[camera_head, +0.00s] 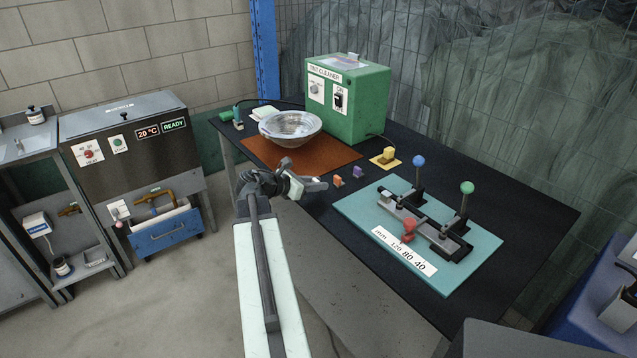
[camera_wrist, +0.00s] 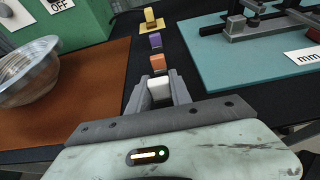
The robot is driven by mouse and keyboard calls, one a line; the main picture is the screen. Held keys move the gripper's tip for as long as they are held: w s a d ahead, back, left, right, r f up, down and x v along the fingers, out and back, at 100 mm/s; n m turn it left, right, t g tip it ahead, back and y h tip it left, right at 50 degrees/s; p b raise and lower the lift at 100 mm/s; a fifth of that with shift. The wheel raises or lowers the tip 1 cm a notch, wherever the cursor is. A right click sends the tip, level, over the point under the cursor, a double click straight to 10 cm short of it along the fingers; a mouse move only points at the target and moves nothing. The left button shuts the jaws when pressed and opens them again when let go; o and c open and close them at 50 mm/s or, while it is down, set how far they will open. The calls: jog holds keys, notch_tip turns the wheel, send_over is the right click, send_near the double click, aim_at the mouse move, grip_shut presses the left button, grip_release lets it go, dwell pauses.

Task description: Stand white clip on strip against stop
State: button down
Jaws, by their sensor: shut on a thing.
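My gripper (camera_head: 318,185) is beside the near left edge of the black table. In the wrist view, my gripper (camera_wrist: 161,92) is shut on the white clip (camera_wrist: 159,86), which sits between the fingertips. The head view does not show the clip clearly. The long grey metal strip (camera_head: 427,223) lies in a fixture on the teal board (camera_head: 357,212), right of my gripper. A grey block (camera_head: 385,197) is at its left end and also shows in the wrist view (camera_wrist: 238,28); I cannot tell whether it is the stop. A red piece (camera_head: 408,230) is at the strip's near side.
An orange clip (camera_head: 337,181), a purple clip (camera_head: 358,171) and a yellow clip (camera_head: 389,153) stand in a row beyond my gripper. A metal bowl (camera_head: 290,127) is on a brown mat (camera_head: 330,158). Levers with blue (camera_head: 418,160) and green (camera_head: 467,187) knobs rise behind the strip.

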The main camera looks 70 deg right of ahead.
aim_at(317, 180)
notch_tip(317, 180, up, 8)
jog(key=p, duration=0.6)
jog(key=shift+f, duration=0.15)
